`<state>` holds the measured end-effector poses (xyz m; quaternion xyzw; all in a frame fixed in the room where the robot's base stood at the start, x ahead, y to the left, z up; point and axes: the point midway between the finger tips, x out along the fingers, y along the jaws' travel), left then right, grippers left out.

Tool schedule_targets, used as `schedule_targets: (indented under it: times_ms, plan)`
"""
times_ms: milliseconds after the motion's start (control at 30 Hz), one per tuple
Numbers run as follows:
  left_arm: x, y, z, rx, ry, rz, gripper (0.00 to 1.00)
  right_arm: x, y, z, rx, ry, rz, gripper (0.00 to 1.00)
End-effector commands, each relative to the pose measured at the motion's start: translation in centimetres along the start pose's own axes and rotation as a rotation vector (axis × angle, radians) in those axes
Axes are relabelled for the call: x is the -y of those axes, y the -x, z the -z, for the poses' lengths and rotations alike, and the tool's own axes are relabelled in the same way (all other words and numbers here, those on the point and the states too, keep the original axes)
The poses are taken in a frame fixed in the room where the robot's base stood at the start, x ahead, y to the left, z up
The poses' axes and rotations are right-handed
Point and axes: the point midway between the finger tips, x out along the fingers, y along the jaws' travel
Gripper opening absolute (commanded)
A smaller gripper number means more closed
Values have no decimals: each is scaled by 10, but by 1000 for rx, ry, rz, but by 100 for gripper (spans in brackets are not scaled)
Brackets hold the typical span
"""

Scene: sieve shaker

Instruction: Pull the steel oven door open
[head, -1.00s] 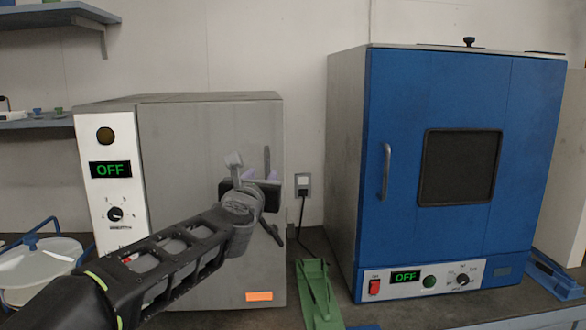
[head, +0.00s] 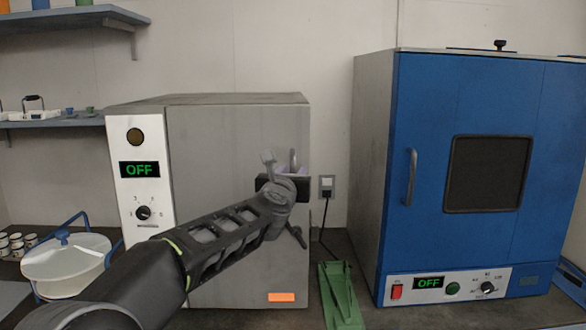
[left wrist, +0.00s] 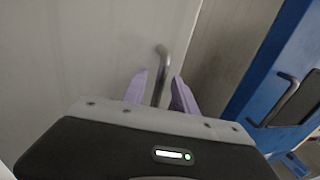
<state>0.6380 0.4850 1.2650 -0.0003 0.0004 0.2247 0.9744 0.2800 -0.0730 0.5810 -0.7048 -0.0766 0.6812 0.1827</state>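The steel oven (head: 230,150) stands at the left of the bench, with its grey door shut. Its upright bar handle (head: 293,158) is near the door's right edge, partly hidden by my left gripper. My left gripper (head: 292,172) is in front of the handle. In the left wrist view, the two purple fingers of the left gripper (left wrist: 160,92) stand apart on either side of the handle (left wrist: 162,72), with small gaps visible. My right gripper is in neither view.
A blue oven (head: 485,170) with its own handle stands to the right. A green object (head: 340,296) lies on the bench between the ovens. A lidded white pot (head: 66,264) is at the left. A shelf (head: 70,20) hangs above.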

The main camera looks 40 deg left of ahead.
Motion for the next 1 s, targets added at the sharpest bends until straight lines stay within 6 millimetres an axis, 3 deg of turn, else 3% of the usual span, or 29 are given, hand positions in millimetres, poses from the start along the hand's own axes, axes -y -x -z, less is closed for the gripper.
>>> schedule_targets:
  times_ms: [133,400,800,1000]
  plan:
    - [0,-10,0,0,0,-1,34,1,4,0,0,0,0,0]
    - [0,-11,0,1,0,0,33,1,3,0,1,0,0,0]
    - [0,-11,0,1,0,0,0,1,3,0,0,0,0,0]
    - [0,-11,0,1,-1,0,0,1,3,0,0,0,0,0]
